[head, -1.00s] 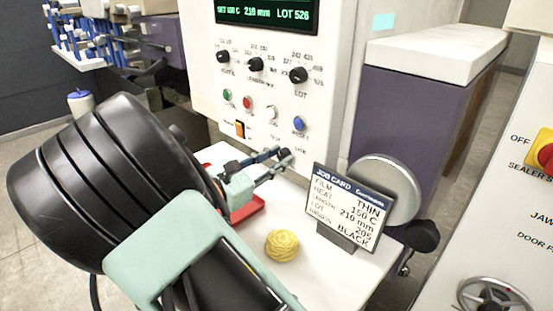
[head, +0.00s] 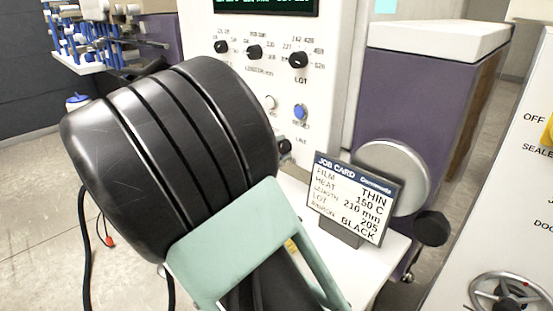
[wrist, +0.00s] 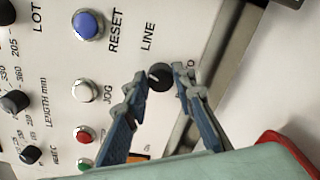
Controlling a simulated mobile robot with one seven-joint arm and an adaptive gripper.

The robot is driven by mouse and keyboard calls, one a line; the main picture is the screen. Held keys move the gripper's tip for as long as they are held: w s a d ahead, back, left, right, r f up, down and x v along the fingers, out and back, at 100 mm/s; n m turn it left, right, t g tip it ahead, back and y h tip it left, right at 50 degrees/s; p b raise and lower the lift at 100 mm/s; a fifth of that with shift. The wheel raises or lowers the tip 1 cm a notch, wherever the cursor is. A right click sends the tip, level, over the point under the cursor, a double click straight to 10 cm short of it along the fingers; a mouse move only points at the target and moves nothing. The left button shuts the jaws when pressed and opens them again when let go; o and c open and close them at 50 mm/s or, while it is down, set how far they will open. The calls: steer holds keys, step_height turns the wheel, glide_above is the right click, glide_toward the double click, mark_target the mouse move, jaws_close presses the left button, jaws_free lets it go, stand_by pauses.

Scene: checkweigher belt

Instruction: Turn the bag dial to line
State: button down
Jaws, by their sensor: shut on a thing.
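In the wrist view, the bag dial (wrist: 159,75) is a small black knob on the white panel, with the word LINE printed beside it. Another label beyond it is partly hidden by a finger. My gripper (wrist: 160,79) has its two fingers on either side of the knob and is shut on it. A small pale mark shows on the knob, but I cannot tell exactly which way it points. In the head view, my dark arm hides most of the gripper and the lower panel.
The white panel (head: 335,95) carries a blue RESET button (wrist: 88,24), other buttons and black knobs, including the LOT knob (head: 299,59). A job card (head: 350,198) stands on the white table right of my arm.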

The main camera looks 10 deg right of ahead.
steer(key=shift+f+m+b, duration=0.1)
steer(key=shift+m+b, duration=0.8)
steer(key=shift+m, duration=0.2)
steer(key=c, duration=1.6)
jaws_free()
steer(key=v, duration=1.2)
